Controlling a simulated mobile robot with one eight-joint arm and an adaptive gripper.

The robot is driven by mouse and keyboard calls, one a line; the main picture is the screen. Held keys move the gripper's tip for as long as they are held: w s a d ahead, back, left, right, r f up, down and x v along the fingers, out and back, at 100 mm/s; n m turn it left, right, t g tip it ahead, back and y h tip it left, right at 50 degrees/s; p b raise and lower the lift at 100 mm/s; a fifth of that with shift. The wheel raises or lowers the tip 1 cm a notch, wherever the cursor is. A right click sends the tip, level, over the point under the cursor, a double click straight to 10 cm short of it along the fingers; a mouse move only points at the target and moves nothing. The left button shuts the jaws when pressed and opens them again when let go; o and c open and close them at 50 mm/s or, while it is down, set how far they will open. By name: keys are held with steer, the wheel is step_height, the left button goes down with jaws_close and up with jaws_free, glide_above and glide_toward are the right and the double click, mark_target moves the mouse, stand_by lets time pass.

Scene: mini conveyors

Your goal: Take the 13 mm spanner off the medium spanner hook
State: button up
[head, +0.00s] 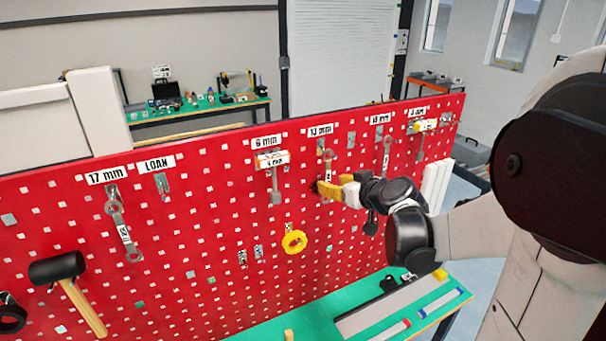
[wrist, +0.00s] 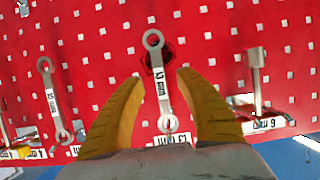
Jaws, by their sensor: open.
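The 13 mm spanner (head: 328,163) hangs on a hook under a "13 mm" label (head: 320,130) on the red pegboard. My gripper (wrist: 155,95) is open, with a finger on either side of the spanner and a gap showing on both sides. In the head view my gripper (head: 328,188) is at the lower part of the spanner and hides its lower end. The hook is mostly hidden by the spanner's ring.
Another spanner (head: 386,155) hangs to the right; it is left of my fingers in the wrist view (wrist: 54,98).

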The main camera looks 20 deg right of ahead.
mark_target(328, 182)
steer(key=x, duration=0.4)
steer(key=shift+w+f, duration=0.15)
steer(key=shift+s, duration=0.2)
steer(key=shift+w, duration=0.1)
jaws_close()
